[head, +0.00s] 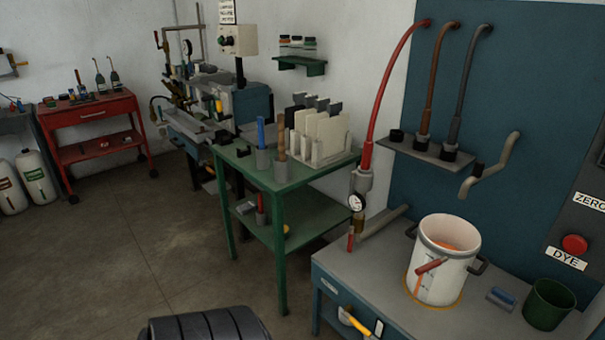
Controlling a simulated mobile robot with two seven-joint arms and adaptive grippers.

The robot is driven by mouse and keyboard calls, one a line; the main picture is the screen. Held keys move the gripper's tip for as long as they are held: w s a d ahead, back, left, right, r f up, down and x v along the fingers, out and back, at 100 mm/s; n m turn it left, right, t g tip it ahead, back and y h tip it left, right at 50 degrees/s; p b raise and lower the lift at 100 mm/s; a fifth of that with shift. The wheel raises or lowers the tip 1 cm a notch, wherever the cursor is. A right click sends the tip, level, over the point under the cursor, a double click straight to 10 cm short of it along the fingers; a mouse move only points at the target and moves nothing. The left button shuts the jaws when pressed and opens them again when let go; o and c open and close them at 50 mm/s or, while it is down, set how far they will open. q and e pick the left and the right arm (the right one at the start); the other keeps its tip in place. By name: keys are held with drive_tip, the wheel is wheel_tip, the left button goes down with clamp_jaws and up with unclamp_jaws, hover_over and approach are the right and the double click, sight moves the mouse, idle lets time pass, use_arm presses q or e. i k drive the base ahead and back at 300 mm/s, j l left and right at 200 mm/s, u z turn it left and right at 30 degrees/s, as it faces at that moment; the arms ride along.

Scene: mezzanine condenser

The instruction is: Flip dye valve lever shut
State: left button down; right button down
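A red lever (350,239) hangs down beside a brass-coloured valve body (359,222) at the back left of the grey bench. A round white gauge (356,202) and a grey fitting (363,182) sit above it, fed by a red hose (390,83). I cannot tell whether this is the dye valve, or whether it is open. A yellow-handled lever (355,322) shows low on the bench front. A sign reading DYE (566,258) is on the dark panel at right, under a red button (574,244). Neither gripper is in view.
A white bucket (462,247) with orange contents and a red handle stands on the bench (350,267). A blue-topped block (501,298) and a green cup (548,304) are right of it. A green cart (321,171) stands behind. Floor at left is clear.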

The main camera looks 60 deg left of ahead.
sight(350, 238)
drive_tip(key=j+u, duration=0.3)
drive_tip(key=u, duration=0.2)
drive_tip(key=i+j+u, duration=0.2)
drive_tip(key=u, duration=0.3)
drive_tip(key=i+j+u, duration=0.15)
drive_tip(key=u, duration=0.35)
drive_tip(key=i+j, duration=0.2)
drive_tip(key=i+j+u, duration=0.2)
drive_tip(key=j+u, duration=0.25)
drive_tip(key=j, duration=0.2)
drive_tip(key=i+j+u, duration=0.2)
drive_tip(key=k+j, duration=0.05)
